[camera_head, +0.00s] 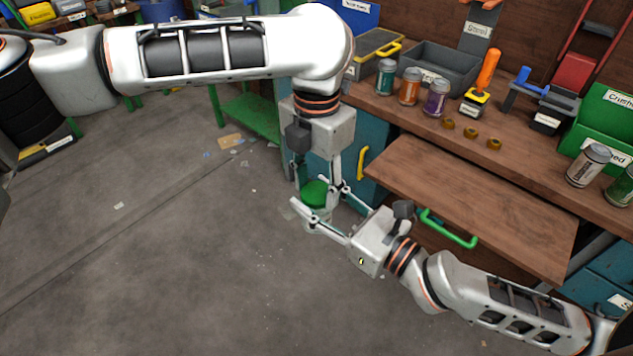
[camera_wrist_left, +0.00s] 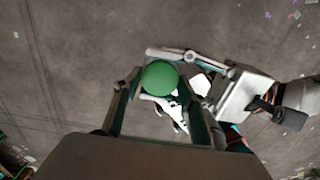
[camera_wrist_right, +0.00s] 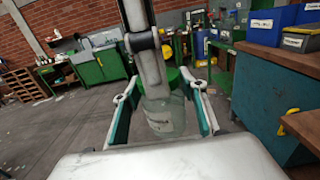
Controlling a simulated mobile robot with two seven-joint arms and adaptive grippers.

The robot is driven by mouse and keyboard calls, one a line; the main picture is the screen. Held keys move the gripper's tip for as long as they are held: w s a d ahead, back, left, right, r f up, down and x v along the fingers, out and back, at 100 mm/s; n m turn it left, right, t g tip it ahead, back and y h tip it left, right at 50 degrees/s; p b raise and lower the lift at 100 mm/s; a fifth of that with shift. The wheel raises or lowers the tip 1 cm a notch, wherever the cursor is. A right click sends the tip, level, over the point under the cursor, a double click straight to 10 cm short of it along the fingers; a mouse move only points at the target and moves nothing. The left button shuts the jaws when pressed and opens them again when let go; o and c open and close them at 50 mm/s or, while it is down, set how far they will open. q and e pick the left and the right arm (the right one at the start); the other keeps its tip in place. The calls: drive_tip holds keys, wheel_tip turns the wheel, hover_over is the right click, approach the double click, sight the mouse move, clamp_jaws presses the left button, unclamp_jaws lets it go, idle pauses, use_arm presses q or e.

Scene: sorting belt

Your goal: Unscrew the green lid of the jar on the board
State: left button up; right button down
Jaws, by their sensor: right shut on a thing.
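The jar (camera_wrist_right: 164,118) is clear glass with a green lid (camera_head: 315,193) on its top. It is held upright in the air, off the wooden board (camera_head: 470,205), over the floor. My right gripper (camera_head: 322,222) is shut on the jar's body from the side; the jar shows between its pads in the right wrist view. My left gripper (camera_head: 318,183) points down from above, its fingers either side of the lid. In the left wrist view the round lid (camera_wrist_left: 160,75) sits between the fingers, with gaps visible, so this gripper looks open. The jar's lower part is partly hidden by the right fingers.
The board is bare and juts out from the workbench. On the bench stand several lidded jars (camera_head: 409,87), a grey bin (camera_head: 440,68), small brass-coloured rings (camera_head: 471,132) and a green bin (camera_head: 605,125). The floor is open at left.

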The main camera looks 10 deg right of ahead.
use_arm(q)
drive_tip(key=c, duration=0.4)
drive_tip(key=n, duration=0.3)
drive_tip(key=shift+n, duration=0.3)
drive_tip(key=o, duration=1.2)
